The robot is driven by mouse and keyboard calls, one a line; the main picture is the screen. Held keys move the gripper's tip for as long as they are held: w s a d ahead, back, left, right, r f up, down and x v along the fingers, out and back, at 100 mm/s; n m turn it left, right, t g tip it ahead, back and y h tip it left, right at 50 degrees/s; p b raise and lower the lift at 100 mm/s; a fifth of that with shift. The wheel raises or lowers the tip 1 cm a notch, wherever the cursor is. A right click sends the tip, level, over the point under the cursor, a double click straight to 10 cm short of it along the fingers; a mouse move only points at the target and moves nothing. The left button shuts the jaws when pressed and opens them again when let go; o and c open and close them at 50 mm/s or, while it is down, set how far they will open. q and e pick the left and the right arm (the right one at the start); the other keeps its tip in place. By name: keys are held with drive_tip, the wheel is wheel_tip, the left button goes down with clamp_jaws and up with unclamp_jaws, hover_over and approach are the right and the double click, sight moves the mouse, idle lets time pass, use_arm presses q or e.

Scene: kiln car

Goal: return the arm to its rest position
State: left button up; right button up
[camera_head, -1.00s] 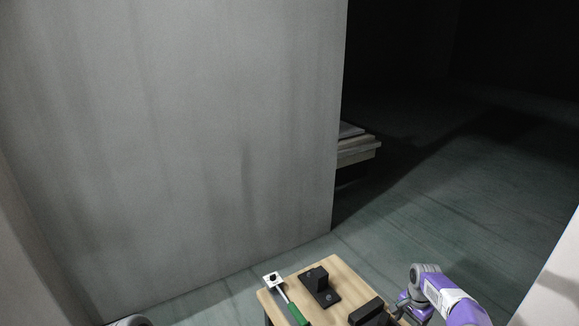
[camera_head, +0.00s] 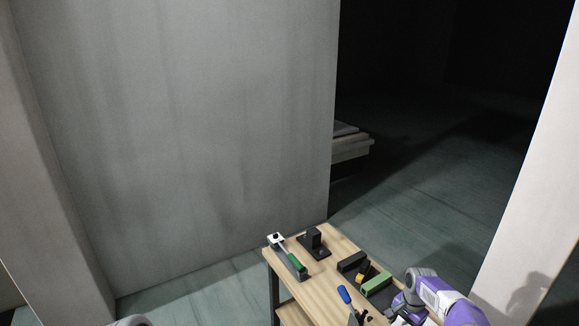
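My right arm (camera_head: 436,296), purple and grey, comes in at the lower right and bends over the right side of a small wooden table. Its gripper is at or below the bottom edge of the view, and its fingers cannot be made out. Only a small grey piece of my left arm (camera_head: 131,321) shows at the bottom left edge. My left gripper is out of view.
The wooden table (camera_head: 309,284) bears a green-handled tool (camera_head: 297,262), a black block fixture (camera_head: 314,243), a black-and-green item (camera_head: 376,284) and a blue-handled tool (camera_head: 345,295). A grey wall (camera_head: 190,140) stands behind. Open floor (camera_head: 410,190) lies to the right.

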drive_tip(key=shift+n+y, duration=0.5)
drive_tip(key=shift+n, duration=0.4)
drive_tip(key=a+f, duration=0.2)
drive_tip(key=a+f+b, duration=0.1)
drive_tip(key=a+f, duration=0.1)
drive_tip(key=f, duration=0.1)
drive_tip(key=w+a+f, duration=0.1)
drive_tip(key=a+f, duration=0.1)
drive_tip(key=shift+f+b, duration=0.35)
drive_tip(key=shift+b, duration=0.05)
drive_tip(key=s+a+f+n+y+b, duration=0.35)
drive_tip(key=s+a+f+b, duration=0.25)
drive_tip(key=s+a+f, duration=0.65)
use_arm(q)
wheel_tip(320, 180, down, 14)
drive_tip(key=w+b, duration=0.1)
drive_tip(key=b, duration=0.4)
drive_tip(key=shift+w, duration=0.3)
use_arm(e)
drive_tip(key=s+a+f+n, duration=0.1)
drive_tip(key=s+a+f, duration=0.2)
drive_tip(key=s, duration=0.6)
drive_tip(key=s+a+f+n, duration=0.2)
drive_tip(key=s+a+f, duration=0.2)
drive_tip(key=s, duration=0.5)
drive_tip(key=shift+a+h, duration=0.15)
drive_tip(key=shift+h, duration=0.2)
